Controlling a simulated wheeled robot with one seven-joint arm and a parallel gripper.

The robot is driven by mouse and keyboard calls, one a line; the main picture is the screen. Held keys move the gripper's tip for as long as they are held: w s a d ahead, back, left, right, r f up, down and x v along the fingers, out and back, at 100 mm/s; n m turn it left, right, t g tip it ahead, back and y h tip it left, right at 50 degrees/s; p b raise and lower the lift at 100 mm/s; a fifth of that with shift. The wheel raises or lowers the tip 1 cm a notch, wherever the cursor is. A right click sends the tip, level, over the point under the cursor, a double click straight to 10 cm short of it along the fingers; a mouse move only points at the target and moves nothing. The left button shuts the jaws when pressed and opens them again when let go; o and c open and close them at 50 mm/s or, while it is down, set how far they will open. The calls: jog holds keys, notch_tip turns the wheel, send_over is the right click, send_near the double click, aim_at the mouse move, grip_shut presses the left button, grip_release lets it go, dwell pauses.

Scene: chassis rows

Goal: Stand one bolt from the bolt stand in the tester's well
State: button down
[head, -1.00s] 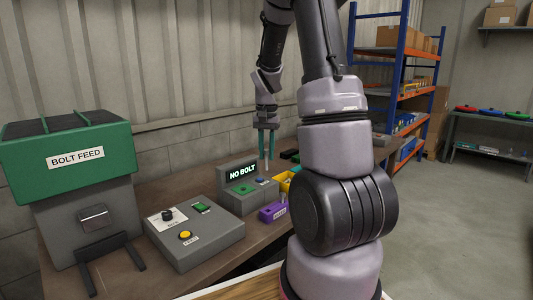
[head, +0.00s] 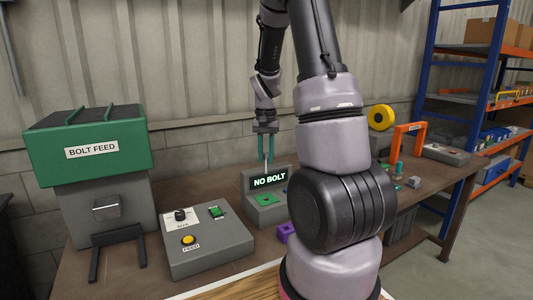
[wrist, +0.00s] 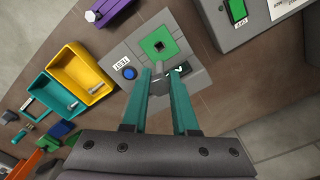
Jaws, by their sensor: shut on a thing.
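My gripper (head: 266,158) is above the tester (head: 266,207) in the head view, its teal fingers pointing down. In the wrist view my gripper (wrist: 161,72) is shut on a grey metal bolt (wrist: 158,78). In the head view the bolt's pale shank (head: 267,148) shows between the fingers. The tester's green plate (wrist: 147,39) has a dark square well (wrist: 159,45), just beyond the fingertips in the wrist view and with no bolt seen in it. The tester's display (head: 269,181) reads NO BOLT. The purple bolt stand (wrist: 107,9) is at the wrist view's top; my arm partly hides it in the head view (head: 286,232).
A blue TEST button (wrist: 129,73) sits beside the well. A grey feed control box (head: 208,243) and the green bolt feed (head: 88,150) stand left. An orange frame (head: 408,140) stands right.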

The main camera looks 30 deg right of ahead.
jog(key=shift+f, duration=4.7)
jog(key=shift+f, duration=2.1)
jog(key=c, duration=0.6)
grip_release()
jog(key=shift+r, duration=0.1)
notch_tip(320, 180, up, 11)
jog(key=shift+f, duration=0.2)
